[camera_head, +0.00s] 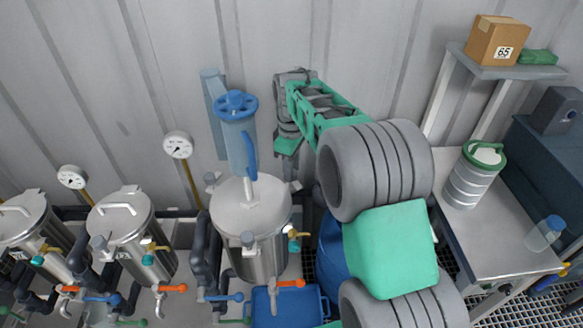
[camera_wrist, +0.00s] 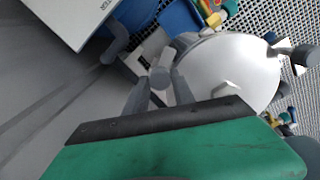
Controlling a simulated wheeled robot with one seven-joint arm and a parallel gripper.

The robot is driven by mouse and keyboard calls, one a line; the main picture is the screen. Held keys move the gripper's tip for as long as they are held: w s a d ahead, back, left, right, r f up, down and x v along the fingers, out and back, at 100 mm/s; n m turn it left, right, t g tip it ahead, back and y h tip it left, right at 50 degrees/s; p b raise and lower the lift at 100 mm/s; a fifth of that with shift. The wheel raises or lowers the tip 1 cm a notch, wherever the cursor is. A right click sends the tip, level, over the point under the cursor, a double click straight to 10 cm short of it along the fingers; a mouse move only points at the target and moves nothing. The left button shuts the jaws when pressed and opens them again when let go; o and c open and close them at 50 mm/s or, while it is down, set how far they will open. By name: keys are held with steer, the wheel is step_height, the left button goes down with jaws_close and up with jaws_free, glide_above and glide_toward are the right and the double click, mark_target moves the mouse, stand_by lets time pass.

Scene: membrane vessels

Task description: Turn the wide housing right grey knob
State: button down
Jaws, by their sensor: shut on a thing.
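The wide housing (camera_head: 252,212) is a steel vessel with a round lid in the middle of the head view. Grey knobs sit around its rim, and its right grey knob (camera_head: 295,187) is at the back right. In the wrist view the pale lid (camera_wrist: 232,62) fills the upper right. My gripper (camera_wrist: 160,80) has its two grey fingers on either side of a grey knob (camera_wrist: 160,76) at the lid's edge and is shut on it. In the head view my green and grey arm reaches in from the right, and the fingertips are not clear.
A blue column with a blue handwheel (camera_head: 236,103) rises behind the housing. Narrower steel vessels (camera_head: 132,230) with valves stand left. The corrugated wall is close behind. A bench (camera_head: 500,235) with a green-rimmed canister (camera_head: 472,180) stands right. A blue tray (camera_head: 288,305) lies in front.

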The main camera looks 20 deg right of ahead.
stand_by(0.3)
steer(key=c, duration=1.1)
jaws_free()
steer(key=shift+o, duration=0.2)
steer(key=shift+r, duration=0.1)
step_height(320, 180, up, 8)
steer(key=shift+f+b, duration=0.15)
steer(key=shift+b, duration=0.35)
